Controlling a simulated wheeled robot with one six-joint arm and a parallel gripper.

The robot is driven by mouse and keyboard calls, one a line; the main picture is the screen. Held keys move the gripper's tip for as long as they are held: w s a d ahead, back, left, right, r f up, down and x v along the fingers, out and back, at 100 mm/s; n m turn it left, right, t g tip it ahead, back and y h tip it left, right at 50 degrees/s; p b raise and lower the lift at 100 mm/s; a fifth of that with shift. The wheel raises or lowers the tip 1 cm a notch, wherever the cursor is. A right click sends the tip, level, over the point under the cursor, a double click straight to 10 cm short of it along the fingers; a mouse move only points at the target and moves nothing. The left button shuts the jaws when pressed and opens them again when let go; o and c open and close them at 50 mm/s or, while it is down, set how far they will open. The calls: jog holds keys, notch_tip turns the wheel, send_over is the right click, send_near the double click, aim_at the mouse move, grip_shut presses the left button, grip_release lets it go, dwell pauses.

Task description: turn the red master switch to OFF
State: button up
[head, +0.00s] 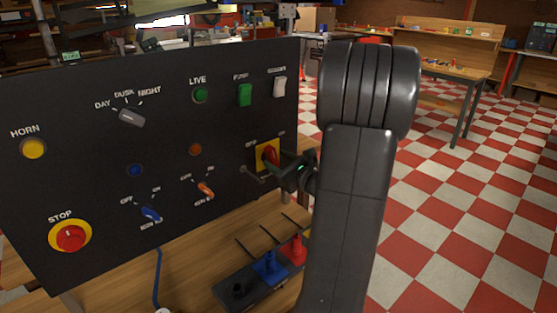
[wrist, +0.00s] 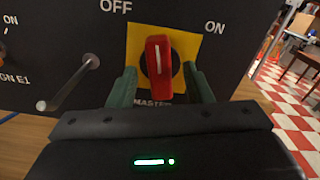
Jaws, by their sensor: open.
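The red master switch (wrist: 158,70) is a red knob on a yellow plate (wrist: 190,42) on the dark panel, with OFF printed at its upper left and ON at its upper right.
A grey metal peg (wrist: 70,82) sticks out of the panel left of the switch. An orange rotary switch (head: 206,189), a blue one (head: 151,214) and a red STOP button (head: 71,237) lie further left. A black tray (head: 237,292) with blue and red pieces stands below.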

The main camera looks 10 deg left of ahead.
jog(key=shift+w+a, duration=0.1)
jog(key=shift+a, duration=0.05)
jog(key=shift+c, duration=0.3)
jog(key=c, duration=0.9)
